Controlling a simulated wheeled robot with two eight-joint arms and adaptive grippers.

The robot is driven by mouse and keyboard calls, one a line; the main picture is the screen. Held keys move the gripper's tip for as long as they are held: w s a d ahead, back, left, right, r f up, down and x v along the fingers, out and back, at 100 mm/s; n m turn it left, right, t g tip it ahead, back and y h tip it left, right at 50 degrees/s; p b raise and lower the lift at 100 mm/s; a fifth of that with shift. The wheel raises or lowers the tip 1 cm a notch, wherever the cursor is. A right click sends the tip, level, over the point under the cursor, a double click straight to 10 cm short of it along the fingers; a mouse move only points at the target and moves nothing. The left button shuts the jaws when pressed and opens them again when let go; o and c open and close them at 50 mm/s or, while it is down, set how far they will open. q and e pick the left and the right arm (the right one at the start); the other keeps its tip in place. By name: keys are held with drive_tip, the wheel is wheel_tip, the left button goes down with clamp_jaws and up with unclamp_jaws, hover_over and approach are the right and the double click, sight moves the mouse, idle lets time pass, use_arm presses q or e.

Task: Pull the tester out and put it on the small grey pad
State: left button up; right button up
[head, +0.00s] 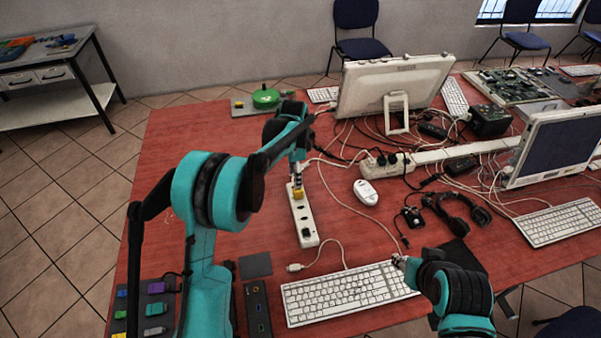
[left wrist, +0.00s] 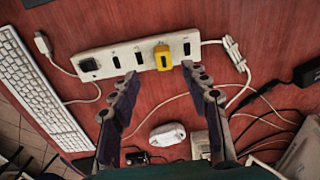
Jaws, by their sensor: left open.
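The yellow tester (left wrist: 162,57) sits in a socket of the white power strip (left wrist: 110,59); in the head view the tester (head: 298,194) shows near the strip's far end. My left gripper (left wrist: 160,76) is open, with its fingertips just short of the tester, one to each side, not visibly touching it. In the head view my left gripper (head: 297,176) hangs over that end of the strip. A small grey pad (head: 255,265) lies bare on the red table left of the strip's near end. My right gripper (head: 399,261) is by the keyboard's right end; its fingers are too small to read.
A white keyboard (head: 345,290) lies in front of the strip, and a white mouse (head: 366,192) to its right. Loose cables, a headset (head: 458,212) and a monitor (head: 395,85) crowd the right and back. A dark socket strip (head: 257,308) lies near the grey pad.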

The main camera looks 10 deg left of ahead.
sight(297, 190)
use_arm(q)
drive_tip(key=shift+w+d+f, duration=0.15)
drive_tip(key=shift+w+f, duration=0.3)
drive_tip(key=shift+f, duration=0.4)
wheel_tip(297, 190, down, 8)
drive_tip(key=b, duration=0.2)
drive_tip(key=shift+r+b, duration=0.2)
drive_tip(key=shift+b, duration=0.15)
drive_tip(key=shift+r, duration=0.1)
clamp_jaws()
